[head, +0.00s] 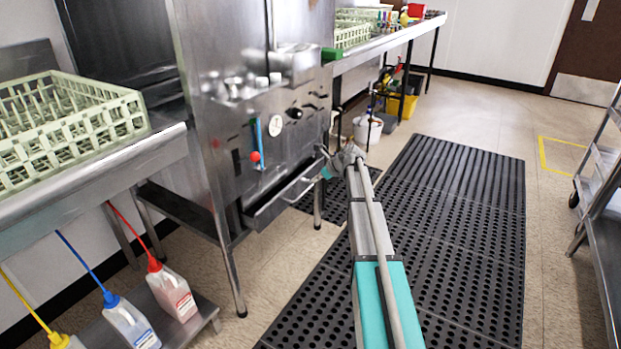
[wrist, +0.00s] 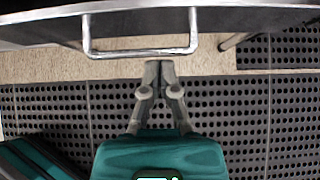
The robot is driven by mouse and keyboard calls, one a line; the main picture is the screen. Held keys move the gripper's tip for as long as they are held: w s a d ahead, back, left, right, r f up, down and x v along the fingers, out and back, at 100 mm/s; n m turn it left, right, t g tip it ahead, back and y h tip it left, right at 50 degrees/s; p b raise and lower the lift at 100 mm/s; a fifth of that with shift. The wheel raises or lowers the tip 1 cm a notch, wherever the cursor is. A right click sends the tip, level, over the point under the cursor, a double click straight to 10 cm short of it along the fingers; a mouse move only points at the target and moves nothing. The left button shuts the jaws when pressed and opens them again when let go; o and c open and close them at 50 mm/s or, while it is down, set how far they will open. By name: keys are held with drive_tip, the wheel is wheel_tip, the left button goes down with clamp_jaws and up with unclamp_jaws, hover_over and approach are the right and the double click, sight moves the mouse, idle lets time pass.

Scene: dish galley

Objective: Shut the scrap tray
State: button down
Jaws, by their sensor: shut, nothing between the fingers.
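The scrap tray (head: 285,203) is a shallow metal drawer low on the front of the steel dish machine. It stands out from the machine. Its bar handle (wrist: 140,53) shows in the wrist view, below the tray's front edge (wrist: 200,14). My gripper (wrist: 158,66) is shut and empty, with its fingertips close to the handle's bar, right of its middle. I cannot tell whether they touch it. In the head view my gripper (head: 322,174) is at the tray's right end, partly hidden by my arm.
The steel dish machine (head: 222,140) has counters with dish racks (head: 70,120) on both sides. Several bottles (head: 172,290) stand on a low shelf at lower left. Black mats (head: 455,235) cover the floor in front. A cart (head: 600,190) stands at right.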

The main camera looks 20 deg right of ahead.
drive_tip(key=p+v, duration=0.5)
drive_tip(key=v, duration=0.2)
drive_tip(key=shift+s+r, duration=0.2)
drive_tip(key=shift+r, duration=0.05)
drive_tip(key=shift+d, duration=0.1)
drive_tip(key=c, duration=0.8)
unclamp_jaws()
drive_tip(key=shift+s+f+b, duration=0.1)
drive_tip(key=shift+f+b, duration=0.15)
drive_tip(key=shift+b, duration=0.15)
drive_tip(key=shift+o, duration=0.6)
drive_tip(key=n+b, duration=0.1)
drive_tip(key=f+n+b, duration=0.1)
drive_tip(key=shift+s+f+n+t+y+b, duration=0.25)
drive_tip(key=shift+f+n+t+y+b, duration=0.05)
drive_tip(key=shift+f+t, duration=0.1)
drive_tip(key=n+t+y+b, duration=0.3)
drive_tip(key=n+t+b, duration=0.1)
drive_tip(key=n+b, duration=0.95)
approach(306, 192)
drive_tip(key=s+d, duration=0.2)
drive_tip(key=shift+s+d+n+b, duration=0.15)
drive_tip(key=shift+s+n+b, duration=0.15)
drive_tip(key=shift+n+b, duration=0.55)
drive_tip(key=shift+w, duration=0.1)
